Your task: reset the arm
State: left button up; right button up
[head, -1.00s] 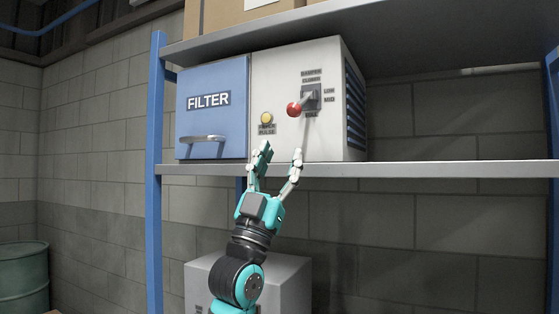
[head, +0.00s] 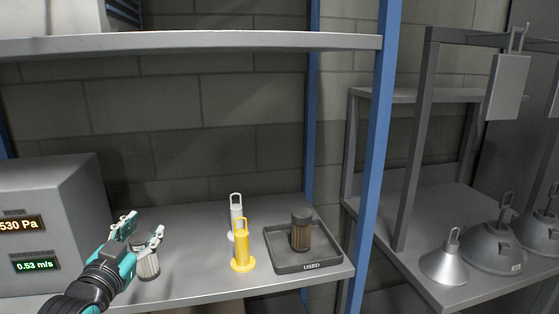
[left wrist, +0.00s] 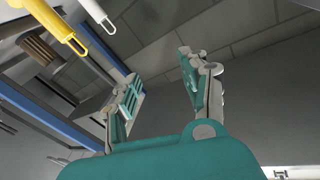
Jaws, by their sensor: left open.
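My left gripper (head: 141,229) is at the lower left of the head view, over the front left part of the lower shelf. Its teal and grey fingers are spread with nothing between them; they also stand apart in the left wrist view (left wrist: 160,68). My right gripper is not in view.
On the lower shelf (head: 205,287) are a grey meter box (head: 60,180), yellow (head: 242,252) and white (head: 236,212) handled pieces, and a dark USED tray (head: 336,256) holding a brown filter (head: 301,232). A blue post (head: 378,150) separates grey hoods (head: 445,262) at right.

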pick_arm(q)
jog(key=s+d+f+g, duration=0.2)
jog(key=s+f+g, duration=0.15)
jog(key=f, duration=0.45)
jog(key=s+d+f+n+g, duration=0.1)
jog(key=s+f+g, duration=0.1)
jog(key=s+f, duration=0.4)
jog(key=s+d+f+g, duration=0.2)
jog(key=s+f+g, duration=0.1)
jog(key=f, duration=0.6)
jog(key=s+d+f+n+g, duration=0.1)
jog(key=s+f+g, duration=0.3)
jog(key=s, duration=0.5)
jog(key=s+d+f+g, duration=0.1)
jog(key=s+f+g, duration=0.1)
jog(key=s+f, duration=0.65)
jog(key=s+f+g, duration=0.1)
jog(key=s+f, duration=0.1)
jog(key=f, duration=1.2)
jog(key=s+f+g, duration=0.1)
jog(key=s+f, duration=0.2)
jog(key=f, duration=1)
jog(key=s+a+f+y, duration=0.1)
jog(key=s+a+f, duration=0.2)
jog(key=s+f, duration=1.1)
jog(key=shift+s+g, duration=0.45)
jog(key=shift+s, duration=0.25)
